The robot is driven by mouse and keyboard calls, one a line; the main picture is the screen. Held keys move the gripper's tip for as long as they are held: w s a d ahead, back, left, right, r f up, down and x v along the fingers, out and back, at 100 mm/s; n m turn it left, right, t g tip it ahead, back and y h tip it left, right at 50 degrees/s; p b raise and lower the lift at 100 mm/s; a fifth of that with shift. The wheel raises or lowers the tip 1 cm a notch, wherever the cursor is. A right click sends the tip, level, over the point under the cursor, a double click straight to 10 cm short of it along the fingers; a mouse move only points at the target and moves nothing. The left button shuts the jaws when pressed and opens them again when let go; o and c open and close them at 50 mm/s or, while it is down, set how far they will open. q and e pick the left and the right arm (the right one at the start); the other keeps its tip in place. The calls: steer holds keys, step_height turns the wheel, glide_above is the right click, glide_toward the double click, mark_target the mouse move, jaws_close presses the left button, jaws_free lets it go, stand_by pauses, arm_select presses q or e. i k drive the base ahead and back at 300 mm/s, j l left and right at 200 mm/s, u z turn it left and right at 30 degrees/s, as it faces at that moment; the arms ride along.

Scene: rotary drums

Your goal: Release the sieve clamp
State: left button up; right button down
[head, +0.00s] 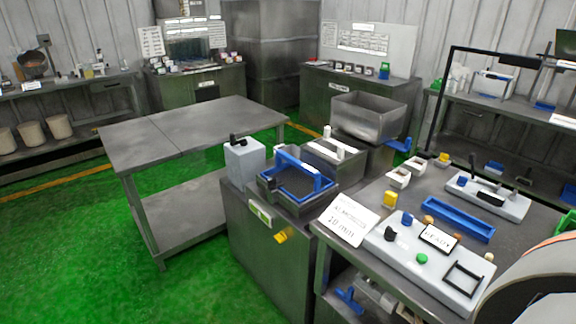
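A square sieve (290,182) with a blue frame and dark mesh sits on top of a grey metal cabinet (265,245). A blue bar (298,168) runs across it at an angle. A small black part (273,183) is at its left front corner. A pale box (245,163) with a black lever (237,141) on top stands just left of the sieve. I cannot tell which of these black parts is the clamp, or whether it is closed. Neither of my grippers is in view.
A worktable at right holds a pale panel (405,262) with buttons, a sign (349,220) and a blue tray (458,218). A large curved drum-like body (535,285) fills the lower right corner. An empty metal table (200,130) stands at left. Green floor (70,240) is clear there.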

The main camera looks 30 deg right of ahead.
mark_target(272, 185)
steer(key=i+j+z, duration=0.2)
steer(key=i+z, duration=0.25)
steer(key=i+j+z, duration=0.25)
steer(key=z, duration=0.2)
steer(key=i+j+z, duration=0.5)
steer(key=j+z, duration=0.35)
steer(key=i+j+z, duration=0.1)
steer(key=j+z, duration=0.15)
steer(key=j, duration=0.25)
steer(key=j+z, duration=0.3)
steer(key=j, duration=0.15)
steer(key=j+z, duration=0.3)
steer(key=j, duration=0.8)
